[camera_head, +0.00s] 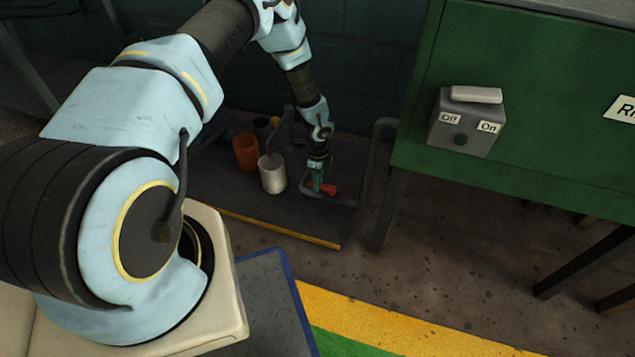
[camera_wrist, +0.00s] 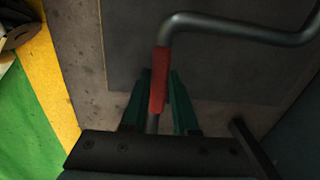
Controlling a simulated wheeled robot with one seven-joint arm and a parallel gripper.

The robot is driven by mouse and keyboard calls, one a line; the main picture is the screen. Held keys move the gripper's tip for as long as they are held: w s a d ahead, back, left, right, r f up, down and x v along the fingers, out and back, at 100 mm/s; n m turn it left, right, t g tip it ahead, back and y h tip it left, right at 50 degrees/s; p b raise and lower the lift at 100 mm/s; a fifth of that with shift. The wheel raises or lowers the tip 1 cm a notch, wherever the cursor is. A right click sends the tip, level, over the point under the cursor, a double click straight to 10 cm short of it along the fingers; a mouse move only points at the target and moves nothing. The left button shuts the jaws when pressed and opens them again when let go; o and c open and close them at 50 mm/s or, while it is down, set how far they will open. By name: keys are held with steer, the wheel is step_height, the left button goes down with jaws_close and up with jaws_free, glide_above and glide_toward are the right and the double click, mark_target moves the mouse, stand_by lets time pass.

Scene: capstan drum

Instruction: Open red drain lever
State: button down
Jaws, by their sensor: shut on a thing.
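The red drain lever (camera_head: 322,188) is low down, above the dark floor mat and in front of the green cabinet's left side. In the wrist view its red grip (camera_wrist: 158,80) sits between the green fingers, joined to a bent grey metal rod (camera_wrist: 230,23). My gripper (camera_head: 318,184) reaches down to it and is shut on the red grip. In the wrist view my gripper's fingers (camera_wrist: 160,100) stand on either side of the grip. The lever's pivot is not clear in either view.
A white cylinder (camera_head: 272,174) and an orange one (camera_head: 245,152) stand left of my gripper. A green cabinet (camera_head: 540,90) with an Off/On switch box (camera_head: 465,125) stands at the right. A grey pipe (camera_head: 376,175) runs beside it. A dark mat (camera_head: 240,200) has a yellow front edge.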

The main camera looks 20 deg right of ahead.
steer(key=shift+w+d, duration=0.1)
stand_by(0.5)
steer(key=c, duration=0.7)
jaws_free()
step_height(320, 180, up, 11)
steer(key=p, duration=0.3)
steer(key=shift+f, duration=0.1)
